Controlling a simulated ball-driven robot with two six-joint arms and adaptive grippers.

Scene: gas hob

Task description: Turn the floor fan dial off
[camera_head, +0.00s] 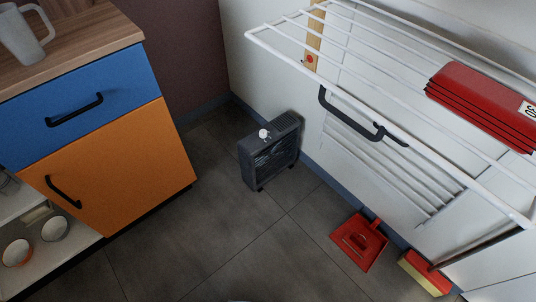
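The floor fan (267,156) is a small dark grey box standing upright on the tiled floor, close to the wall at the middle of the head view. Its dial (264,134) is a small white knob on the top, near the left front corner. I cannot tell the dial's setting at this size. Neither of my grippers shows in the head view, and nothing touches the fan or its dial.
A white drying rack (400,95) with a red folded cloth (484,103) juts from the wall at right. A blue and orange cabinet (115,165) stands at left. A red dustpan (359,242) and brush (424,272) lie lower right. The floor before the fan is clear.

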